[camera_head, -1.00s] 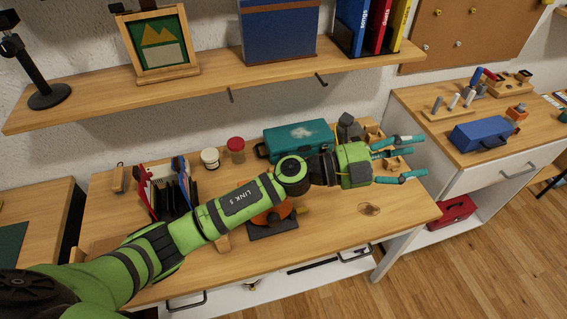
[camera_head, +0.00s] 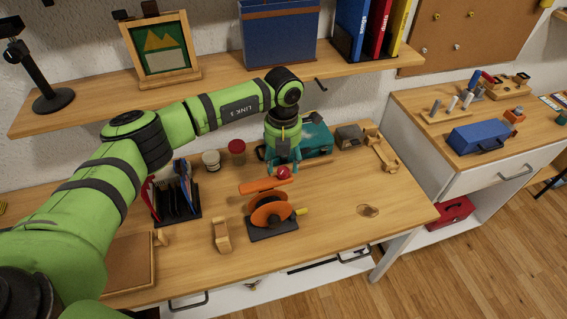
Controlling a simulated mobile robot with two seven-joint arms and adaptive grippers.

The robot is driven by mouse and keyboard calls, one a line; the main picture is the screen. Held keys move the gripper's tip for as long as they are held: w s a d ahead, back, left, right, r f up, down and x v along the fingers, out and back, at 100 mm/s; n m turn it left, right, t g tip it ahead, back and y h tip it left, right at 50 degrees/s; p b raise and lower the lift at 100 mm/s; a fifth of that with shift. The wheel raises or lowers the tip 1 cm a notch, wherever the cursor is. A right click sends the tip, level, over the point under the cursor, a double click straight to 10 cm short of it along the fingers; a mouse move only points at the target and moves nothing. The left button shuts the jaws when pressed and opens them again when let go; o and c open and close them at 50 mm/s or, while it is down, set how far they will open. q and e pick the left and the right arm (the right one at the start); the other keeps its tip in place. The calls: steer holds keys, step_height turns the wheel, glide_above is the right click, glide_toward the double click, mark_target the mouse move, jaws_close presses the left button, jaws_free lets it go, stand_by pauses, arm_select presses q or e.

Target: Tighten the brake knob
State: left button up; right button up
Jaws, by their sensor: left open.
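An orange wheel device (camera_head: 270,211) stands on a dark base on the wooden bench, with an orange bar (camera_head: 263,186) at its top and a small yellow handle (camera_head: 302,211) at its right. A red knob (camera_head: 283,174) shows just behind the bar. My left gripper (camera_head: 283,170) points down from above, its teal fingers open on either side of the red knob in the picture. I cannot tell whether the fingers touch it. My right gripper is not in view.
A teal case (camera_head: 317,139) lies close behind the gripper. A white jar (camera_head: 211,160) and a red-lidded jar (camera_head: 237,150) stand to its left. A wooden block (camera_head: 221,236) stands left of the device. A shelf (camera_head: 215,86) overhangs the bench's back. The bench's right part is mostly clear.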

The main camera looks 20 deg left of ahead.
mark_target(283, 171)
arm_select(q)
steer(key=shift+f+p, duration=0.35)
steer(key=shift+f, duration=1.2)
jaws_close()
